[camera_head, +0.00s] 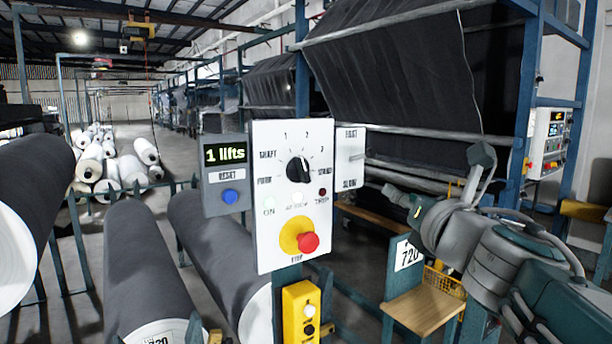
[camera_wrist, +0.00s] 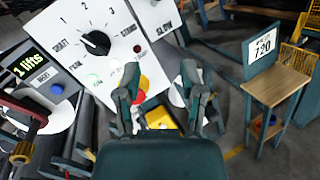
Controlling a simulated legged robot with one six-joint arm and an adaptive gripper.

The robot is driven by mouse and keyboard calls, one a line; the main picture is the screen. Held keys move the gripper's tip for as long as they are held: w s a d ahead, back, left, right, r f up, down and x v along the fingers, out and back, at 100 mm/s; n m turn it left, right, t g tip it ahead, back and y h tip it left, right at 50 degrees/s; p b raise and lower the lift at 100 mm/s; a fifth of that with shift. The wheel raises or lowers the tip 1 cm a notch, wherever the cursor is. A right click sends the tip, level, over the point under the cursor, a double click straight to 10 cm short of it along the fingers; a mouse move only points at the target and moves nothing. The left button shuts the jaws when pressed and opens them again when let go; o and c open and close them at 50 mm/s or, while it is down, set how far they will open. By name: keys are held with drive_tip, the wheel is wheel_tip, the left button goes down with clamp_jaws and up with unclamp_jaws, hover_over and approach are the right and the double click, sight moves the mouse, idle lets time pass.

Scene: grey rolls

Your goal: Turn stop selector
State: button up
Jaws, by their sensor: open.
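The stop selector is a black rotary knob (camera_head: 298,169) on a white control panel (camera_head: 264,230), with marks for 1, 2, 3 and words around it. Its white pointer line shows on the knob, but its exact setting is hard to read. In the wrist view the knob (camera_wrist: 96,43) is at the upper left, ahead of my gripper and apart from it. My gripper (camera_wrist: 165,88) is open and empty, its two fingers spread in front of the lower part of the panel. In the head view my arm comes in from the right; the fingertips are not clear there.
A red stop button (camera_head: 308,242) on a yellow base sits low on the panel. A display box (camera_head: 224,178) reading "1 lifts" is on the left, a FAST/SLOW plate (camera_head: 350,152) on the right. Below are a yellow button box (camera_head: 300,310) and a wooden stand (camera_head: 424,308). Large grey rolls (camera_head: 140,270) lie left.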

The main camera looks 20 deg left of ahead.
sight(307, 175)
drive_tip(key=w+a+n+g+y, duration=0.1)
drive_tip(key=w+a+n, duration=0.1)
drive_tip(key=a+n, duration=0.2)
drive_tip(key=w+a+n+g+y, duration=0.2)
drive_tip(key=a+n, duration=0.2)
drive_tip(key=a, duration=0.3)
drive_tip(key=w+a+r+n+g+y, duration=0.1)
drive_tip(key=w+a+n+y, duration=0.1)
drive_tip(key=a+n, duration=0.2)
drive_tip(key=shift+a+n+g, duration=0.4)
drive_tip(key=shift+a, duration=0.35)
drive_tip(key=shift+c, duration=0.3)
drive_tip(key=shift+s+d, duration=0.1)
clamp_jaws()
